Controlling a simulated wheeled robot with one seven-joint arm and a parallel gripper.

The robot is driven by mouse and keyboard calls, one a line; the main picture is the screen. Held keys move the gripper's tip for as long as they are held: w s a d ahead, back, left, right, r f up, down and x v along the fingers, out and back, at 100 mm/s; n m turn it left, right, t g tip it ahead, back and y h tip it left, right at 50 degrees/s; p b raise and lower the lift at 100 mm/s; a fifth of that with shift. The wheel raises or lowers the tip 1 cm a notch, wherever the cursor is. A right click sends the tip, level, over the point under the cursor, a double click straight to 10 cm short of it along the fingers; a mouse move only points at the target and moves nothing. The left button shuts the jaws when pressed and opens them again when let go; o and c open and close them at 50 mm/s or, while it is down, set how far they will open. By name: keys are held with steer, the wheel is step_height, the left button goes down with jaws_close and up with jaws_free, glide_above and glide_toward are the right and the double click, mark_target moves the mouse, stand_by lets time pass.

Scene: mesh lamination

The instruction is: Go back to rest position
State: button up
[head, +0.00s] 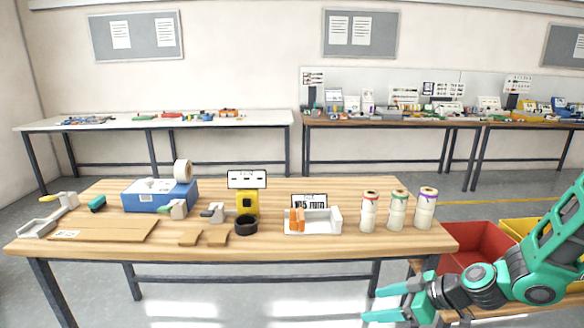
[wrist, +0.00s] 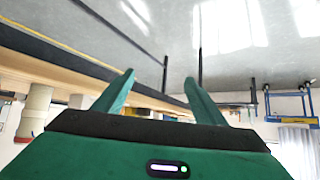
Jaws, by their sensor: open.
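My gripper (head: 372,304) is at the lower right of the head view, in front of the wooden table's near right edge and lower than its top. Its two green fingers point left and are spread apart with nothing between them. In the wrist view the gripper (wrist: 158,85) also shows open and empty, with grey floor beyond the fingers. The wooden table (head: 300,248) stands to the left of and beyond the gripper, which appears apart from it. My green arm comes in from the right edge of the head view.
Three white rolls (head: 396,212) stand at the table's right end. A white tray (head: 325,222) with orange items, a black ring (head: 245,225), a blue box (head: 140,200) and cardboard (head: 105,230) lie further left. Red (head: 485,245) and yellow (head: 525,228) bins stand right, near my arm. Floor in front is clear.

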steer(key=s+d+r+m+g+h, duration=0.4)
steer(key=s+d+m+h, duration=0.2)
steer(key=s+d, duration=0.55)
steer(key=s+d+r+m+g+h, duration=0.1)
steer(key=s+d+r+m, duration=0.2)
steer(key=s+r+m, duration=0.2)
steer(key=s+d+r+m+g, duration=0.1)
steer(key=s+d+r+m, duration=0.3)
steer(key=s, duration=0.6)
steer(key=shift+r+m+h, duration=0.4)
steer(key=shift+r+m, duration=0.3)
steer(key=shift+m, duration=0.3)
steer(key=shift+w, duration=0.15)
steer(key=shift+w+f, duration=0.25)
steer(key=shift+w, duration=0.25)
